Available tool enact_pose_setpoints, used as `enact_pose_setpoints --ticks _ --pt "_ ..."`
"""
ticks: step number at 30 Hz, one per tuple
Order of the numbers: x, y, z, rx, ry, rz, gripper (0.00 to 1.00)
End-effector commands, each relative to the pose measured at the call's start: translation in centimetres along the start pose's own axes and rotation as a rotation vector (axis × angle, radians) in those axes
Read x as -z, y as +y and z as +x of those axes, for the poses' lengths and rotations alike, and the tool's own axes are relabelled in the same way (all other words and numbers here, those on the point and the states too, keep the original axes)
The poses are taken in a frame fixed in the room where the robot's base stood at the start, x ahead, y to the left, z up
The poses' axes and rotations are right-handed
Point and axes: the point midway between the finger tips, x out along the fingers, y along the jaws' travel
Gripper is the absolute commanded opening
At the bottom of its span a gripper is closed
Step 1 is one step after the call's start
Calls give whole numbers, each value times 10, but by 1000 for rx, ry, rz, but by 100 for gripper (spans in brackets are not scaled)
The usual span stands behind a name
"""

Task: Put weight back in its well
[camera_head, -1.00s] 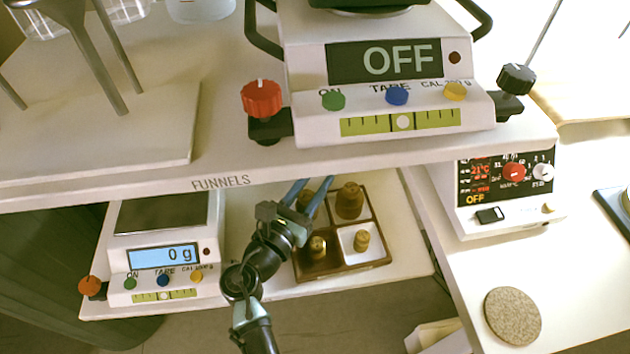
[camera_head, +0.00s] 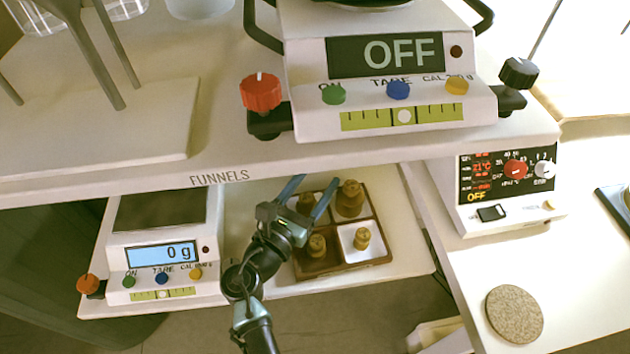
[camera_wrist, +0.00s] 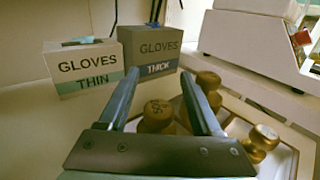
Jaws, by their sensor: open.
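Several brass weights stand in a brown divided tray (camera_head: 345,267) on the lower shelf. In the head view one is at the back right (camera_head: 349,198), one at the front right (camera_head: 362,239), one at the front left (camera_head: 316,245) and one at the back left (camera_head: 306,203). My gripper (camera_head: 318,181) is open, its two blue fingers reaching over the tray's left side around the back-left weight. In the wrist view a marked weight (camera_wrist: 158,114) shows between my open fingers (camera_wrist: 158,88); its base is hidden by the gripper body.
A balance (camera_head: 165,255) reading 0 g stands left of the tray. The upper shelf (camera_head: 110,177) overhangs the back and carries a larger balance (camera_head: 400,100) reading OFF. Two glove boxes (camera_wrist: 85,68) stand beyond the fingers. A heater-like unit (camera_head: 508,180) is at right.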

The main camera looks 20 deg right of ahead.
Motion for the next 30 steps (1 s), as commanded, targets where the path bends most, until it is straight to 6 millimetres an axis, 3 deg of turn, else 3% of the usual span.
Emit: enact_pose_setpoints --ticks 3,12,18,24,30 --pt "-14 1 -3 -3 0 0 66" --pt "-11 1 -71 -5 1 -3 66" --pt "-10 0 -106 -3 0 -1 66" --pt "-10 0 -120 -1 0 1 66" --pt "-10 0 -120 0 0 1 66"
